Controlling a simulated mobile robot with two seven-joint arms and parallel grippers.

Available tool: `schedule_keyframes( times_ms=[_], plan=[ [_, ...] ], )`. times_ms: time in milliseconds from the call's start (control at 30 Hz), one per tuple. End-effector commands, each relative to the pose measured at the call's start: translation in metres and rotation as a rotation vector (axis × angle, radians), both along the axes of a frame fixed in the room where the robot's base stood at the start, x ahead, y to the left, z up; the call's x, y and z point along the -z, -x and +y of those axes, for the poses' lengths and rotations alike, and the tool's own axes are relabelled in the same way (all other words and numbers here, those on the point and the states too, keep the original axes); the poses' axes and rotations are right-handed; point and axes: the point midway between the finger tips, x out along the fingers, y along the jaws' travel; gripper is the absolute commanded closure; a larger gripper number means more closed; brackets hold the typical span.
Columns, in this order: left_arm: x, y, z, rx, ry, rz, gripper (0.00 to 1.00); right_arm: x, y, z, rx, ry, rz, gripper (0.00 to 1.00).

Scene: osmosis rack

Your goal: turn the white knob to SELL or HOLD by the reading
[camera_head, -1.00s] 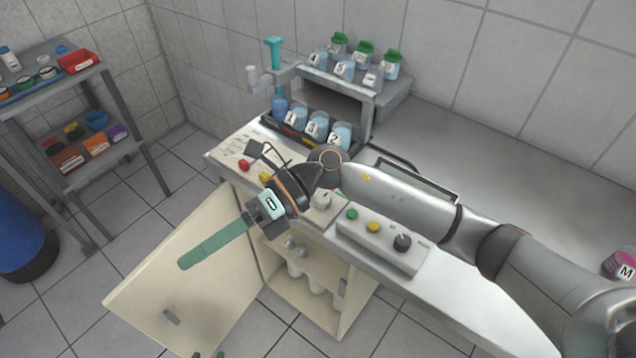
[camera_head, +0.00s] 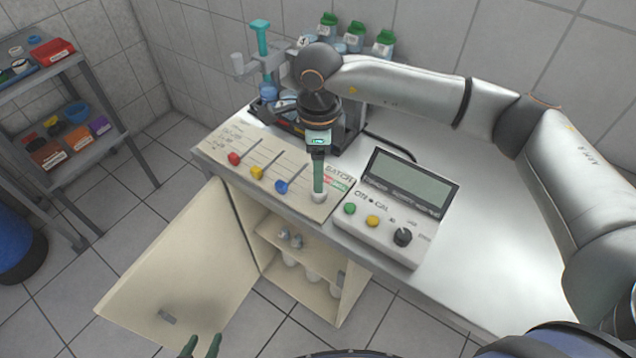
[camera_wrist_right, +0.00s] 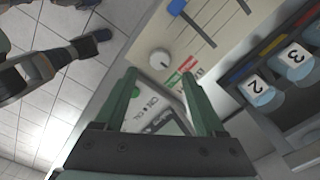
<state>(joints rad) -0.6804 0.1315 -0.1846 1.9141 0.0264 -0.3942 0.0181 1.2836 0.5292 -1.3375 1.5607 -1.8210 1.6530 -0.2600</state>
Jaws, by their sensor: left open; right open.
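The white knob (camera_head: 319,197) sits at the right end of the cream batch panel (camera_head: 222,146). In the right wrist view the knob (camera_wrist_right: 160,59) shows beyond and between the fingertips, with green and red labels beside it. My right gripper (camera_head: 318,190) points down above the knob, open; the wrist view shows its two green fingers (camera_wrist_right: 159,76) apart and empty. I cannot tell whether they touch the knob. The meter (camera_head: 385,228) stands right of the panel; its grey-green screen (camera_head: 411,181) shows no reading I can make out. My left gripper (camera_head: 203,345) is open at the bottom edge.
The panel has red (camera_head: 234,158), yellow (camera_head: 257,172) and blue (camera_head: 281,186) sliders. Behind stands a rack with numbered, green-capped jars (camera_head: 354,36). A cabinet door (camera_head: 180,270) hangs open below the bench. A shelf (camera_head: 60,120) stands left.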

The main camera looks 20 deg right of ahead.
Motion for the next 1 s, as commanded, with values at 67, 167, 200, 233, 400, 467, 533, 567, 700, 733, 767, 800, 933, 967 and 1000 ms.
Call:
schedule_keyframes(
  times_ms=[67, 167, 200, 233, 400, 467, 533, 567, 700, 733, 767, 800, 933, 967, 1000],
  plan=[
    [-0.004, 0.000, 0.000, 0.000, 0.000, 0.000, 0.50, 0.017, 0.001, 0.000, 0.000, 0.000, 0.004, 0.28],
    [-0.006, 0.000, 0.000, 0.000, 0.000, 0.000, 0.50, 0.035, 0.001, 0.001, 0.000, 0.000, 0.004, 0.28],
    [-0.007, 0.000, 0.000, 0.000, 0.000, 0.000, 0.50, 0.041, 0.001, 0.001, 0.000, 0.000, 0.004, 0.28],
    [-0.008, 0.000, 0.000, 0.000, 0.000, 0.000, 0.50, 0.045, 0.001, 0.001, 0.001, -0.001, 0.003, 0.28],
    [-0.009, 0.000, 0.000, 0.000, 0.000, 0.000, 0.50, 0.060, 0.000, 0.001, 0.000, -0.002, 0.002, 0.28],
    [-0.009, 0.000, 0.000, 0.000, 0.000, -0.001, 0.50, 0.063, 0.000, 0.001, 0.000, -0.001, 0.001, 0.28],
    [-0.009, 0.000, 0.000, 0.000, 0.000, -0.001, 0.50, 0.064, 0.000, 0.001, 0.000, -0.001, 0.000, 0.28],
    [-0.009, 0.000, 0.000, 0.000, 0.000, -0.001, 0.50, 0.064, 0.000, 0.001, 0.000, -0.002, -0.001, 0.28],
    [-0.009, 0.000, 0.000, -0.001, 0.000, -0.001, 0.50, 0.064, 0.000, 0.001, 0.000, -0.002, 0.000, 0.28],
    [-0.009, 0.000, 0.000, -0.001, 0.000, -0.001, 0.50, 0.064, 0.000, 0.001, 0.000, -0.002, 0.000, 0.28],
    [-0.009, 0.000, 0.000, -0.001, 0.000, -0.001, 0.50, 0.064, 0.000, 0.001, 0.000, -0.002, 0.000, 0.31],
    [-0.009, -0.001, 0.000, -0.001, 0.000, -0.001, 0.50, 0.064, 0.000, 0.001, 0.000, -0.002, 0.000, 0.35],
    [-0.009, -0.001, 0.000, -0.001, 0.000, -0.001, 0.50, 0.064, 0.000, 0.001, 0.000, -0.002, 0.000, 0.50],
    [-0.009, -0.001, 0.000, -0.001, 0.000, -0.001, 0.50, 0.064, 0.000, 0.001, 0.000, -0.002, 0.000, 0.53],
    [-0.009, -0.001, 0.000, -0.001, 0.000, -0.001, 0.50, 0.064, 0.000, 0.001, 0.000, -0.002, 0.000, 0.57]
  ],
)
